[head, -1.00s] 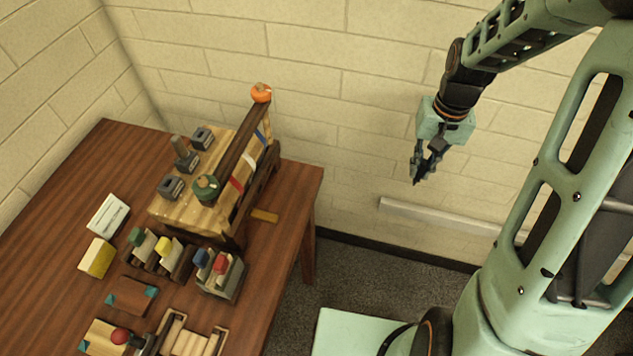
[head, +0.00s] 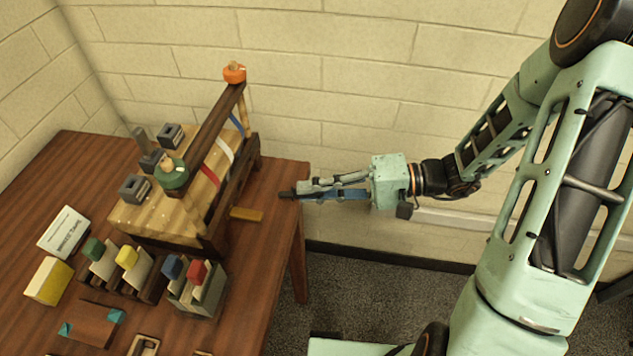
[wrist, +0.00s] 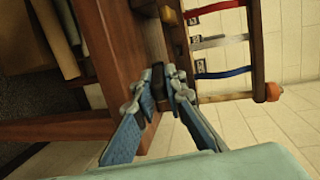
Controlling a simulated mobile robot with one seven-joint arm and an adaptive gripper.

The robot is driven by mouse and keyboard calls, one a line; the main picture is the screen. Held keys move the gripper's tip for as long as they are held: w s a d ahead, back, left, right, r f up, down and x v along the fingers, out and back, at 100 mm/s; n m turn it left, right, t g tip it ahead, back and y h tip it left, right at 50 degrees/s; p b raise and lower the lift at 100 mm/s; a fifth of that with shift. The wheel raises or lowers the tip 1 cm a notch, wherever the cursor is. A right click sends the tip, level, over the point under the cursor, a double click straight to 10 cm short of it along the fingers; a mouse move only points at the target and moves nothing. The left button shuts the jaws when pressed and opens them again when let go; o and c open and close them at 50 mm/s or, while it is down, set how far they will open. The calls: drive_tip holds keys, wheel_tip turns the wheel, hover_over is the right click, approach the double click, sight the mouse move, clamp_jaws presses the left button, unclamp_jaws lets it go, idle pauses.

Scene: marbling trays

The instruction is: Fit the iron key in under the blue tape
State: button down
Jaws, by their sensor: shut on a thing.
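The blue tape (head: 237,123) is a strip on the upright wooden rack, nearest the orange-knobbed end. It also shows in the wrist view (wrist: 222,73). My gripper (head: 292,194) is level, points left and is just right of the rack, near the table's right edge. In the wrist view its fingers (wrist: 164,98) are closed on a small dark thing, which I take to be the iron key (wrist: 159,100). Most of the key is hidden by the fingers, so its shape is unclear. The key and gripper are apart from the tape.
The rack (head: 205,215) also carries a white tape (head: 224,149) and a red tape (head: 209,175). A tan block (head: 246,214) lies on the table (head: 270,250) between rack and gripper. Colored blocks and stands fill the table's front. The wall is behind.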

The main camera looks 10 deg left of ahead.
drive_tip(key=shift+w+d+r+m+t+y+b, duration=0.1)
drive_tip(key=shift+w+r+m+t+y+b, duration=0.2)
drive_tip(key=shift+w+m+t+y, duration=0.45)
drive_tip(key=shift+w+r+m+t+y+b, duration=0.25)
drive_tip(key=shift+w+r+m+t, duration=0.1)
drive_tip(key=shift+w+t, duration=0.65)
drive_tip(key=shift+w+d+f, duration=0.1)
drive_tip(key=shift+w+f, duration=0.05)
drive_tip(key=shift+w, duration=0.05)
drive_tip(key=shift+w+a+b, duration=0.2)
drive_tip(key=shift+a+b, duration=0.55)
drive_tip(key=shift+a, duration=2.15)
drive_tip(key=shift+b, duration=0.65)
drive_tip(key=shift+w+a+b, duration=0.15)
drive_tip(key=shift+a+b, duration=0.35)
drive_tip(key=shift+a, duration=1.35)
drive_tip(key=c, duration=1.9)
unclamp_jaws()
